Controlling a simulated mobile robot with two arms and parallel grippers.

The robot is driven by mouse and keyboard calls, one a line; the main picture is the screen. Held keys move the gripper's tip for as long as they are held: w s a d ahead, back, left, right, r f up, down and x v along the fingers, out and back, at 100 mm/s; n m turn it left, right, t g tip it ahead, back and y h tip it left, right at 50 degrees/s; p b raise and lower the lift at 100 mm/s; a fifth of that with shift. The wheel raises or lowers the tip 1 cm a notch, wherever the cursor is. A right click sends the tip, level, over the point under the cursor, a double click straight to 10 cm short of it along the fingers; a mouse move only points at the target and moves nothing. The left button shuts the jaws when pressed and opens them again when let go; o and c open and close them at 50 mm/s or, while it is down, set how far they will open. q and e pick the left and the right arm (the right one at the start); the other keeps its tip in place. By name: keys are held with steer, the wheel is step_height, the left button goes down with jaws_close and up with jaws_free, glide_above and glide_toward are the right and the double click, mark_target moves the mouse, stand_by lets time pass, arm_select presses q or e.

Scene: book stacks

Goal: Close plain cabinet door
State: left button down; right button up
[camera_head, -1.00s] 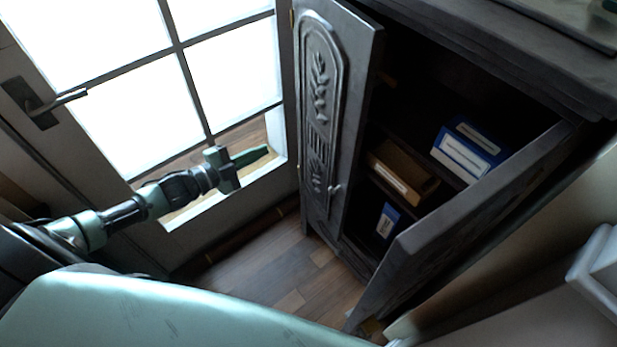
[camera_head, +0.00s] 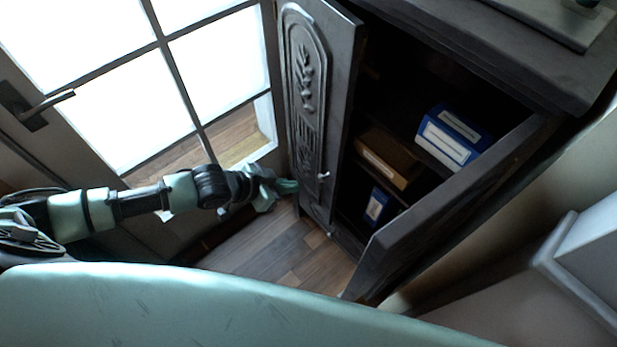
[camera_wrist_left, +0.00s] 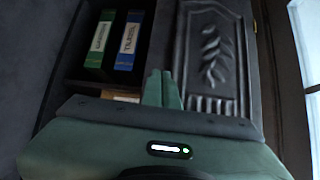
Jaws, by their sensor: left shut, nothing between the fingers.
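The dark cabinet (camera_head: 480,40) stands at the right with both doors open. Its left door (camera_head: 320,90) has a carved leaf panel and a small light handle; its carved face also shows in the left wrist view (camera_wrist_left: 214,55). The right door (camera_head: 455,200) swings out toward me, its carving out of sight. My left gripper (camera_head: 286,187) is shut and empty, low beside the carved face of the left door, near its handle. Whether it touches the door is unclear. In the left wrist view its fingers (camera_wrist_left: 161,90) point up along that door's edge. My right gripper is not in view.
Blue and brown boxes (camera_head: 447,138) sit on the cabinet shelves. A glazed door (camera_head: 115,85) with a lever handle is at the left. Wooden floor (camera_head: 270,255) is clear below the cabinet. A white ledge (camera_head: 590,255) is at the lower right.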

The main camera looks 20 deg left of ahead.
mark_target(331, 174)
arm_select(q)
steer(key=shift+w+d+f+p, duration=0.1)
steer(key=shift+w+d+f, duration=0.15)
steer(key=shift+w+d, duration=0.45)
steer(key=shift+w+d+f+p, duration=0.15)
steer(key=shift+w+d+f, duration=0.1)
steer(key=shift+w+d, duration=0.4)
steer(key=shift+w+d+f+p, duration=0.1)
steer(key=shift+w+d+f, duration=0.15)
steer(key=shift+w+d, duration=0.45)
steer(key=shift+w, duration=0.1)
steer(key=w+d, duration=0.2)
steer(key=d, duration=0.1)
steer(key=shift+w+d, duration=0.3)
steer(key=shift+w, duration=0.1)
steer(key=shift+r, duration=0.15)
